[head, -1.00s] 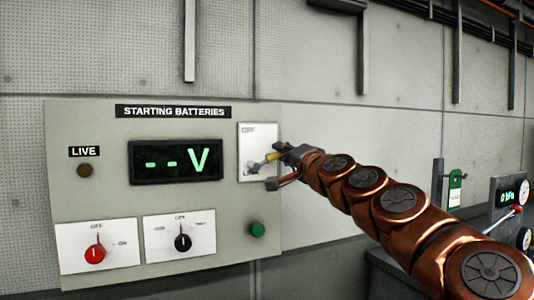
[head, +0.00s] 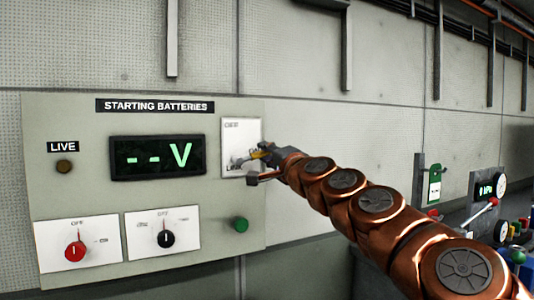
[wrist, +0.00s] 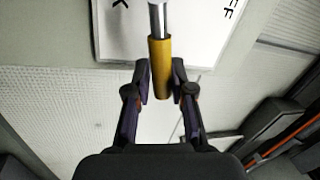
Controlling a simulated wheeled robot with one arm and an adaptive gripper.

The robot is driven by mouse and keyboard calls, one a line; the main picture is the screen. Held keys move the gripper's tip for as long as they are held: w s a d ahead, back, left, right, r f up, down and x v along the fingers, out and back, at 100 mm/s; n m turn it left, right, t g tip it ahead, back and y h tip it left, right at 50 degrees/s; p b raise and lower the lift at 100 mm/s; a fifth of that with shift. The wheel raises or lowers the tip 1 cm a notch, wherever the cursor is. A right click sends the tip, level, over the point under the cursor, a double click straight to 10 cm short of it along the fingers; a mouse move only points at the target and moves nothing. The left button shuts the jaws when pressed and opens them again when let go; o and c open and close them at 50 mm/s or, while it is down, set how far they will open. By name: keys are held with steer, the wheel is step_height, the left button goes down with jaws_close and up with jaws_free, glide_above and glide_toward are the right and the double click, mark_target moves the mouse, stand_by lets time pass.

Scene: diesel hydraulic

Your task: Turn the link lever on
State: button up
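The link lever (wrist: 160,60) is a metal rod with a yellow grip, mounted on a white plate (head: 241,135) at the right of the starting batteries panel (head: 60,205). In the head view its yellow grip (head: 257,155) sits at the plate's lower part, by the partly covered link label; the off label is at the top. My gripper (wrist: 161,75) has one finger on each side of the yellow grip, closed in against it. In the head view my gripper (head: 264,160) hides part of the lever and the plate's lower right corner.
The panel also has a display (head: 158,157) reading "--V", a red knob (head: 75,251), a black knob (head: 166,239), a green button (head: 240,224) and a dark live lamp (head: 64,166). A green tag (head: 435,172) and a gauge box (head: 487,192) stand at the right.

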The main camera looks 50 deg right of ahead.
steer(key=o, duration=0.3)
steer(key=shift+d+r, duration=0.1)
steer(key=shift+r, duration=4.95)
